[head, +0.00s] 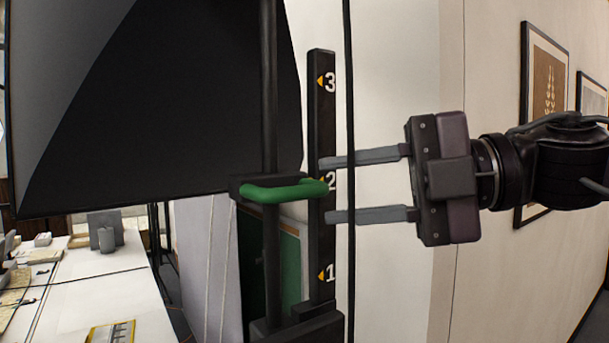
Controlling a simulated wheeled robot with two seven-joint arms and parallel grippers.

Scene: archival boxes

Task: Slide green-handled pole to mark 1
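A green handle (285,191) sticks out from a black slider block on an upright black pole (269,90). Beside the pole stands a black scale strip (320,120) with yellow arrows and the numbers 3, 2 and 1 from top to bottom. The handle is just below the level of the 2 arrow, well above the 1. My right gripper (324,190) comes in from the right with its two fingers apart, one above and one below the handle's right end. Contact with the handle does not show. My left gripper is not in view.
A large dark panel (170,100) fills the upper left behind the pole. A thin black upright line (347,60) runs just right of the scale. A white table (80,290) with small items stands at lower left. Framed pictures (547,75) hang on the right wall.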

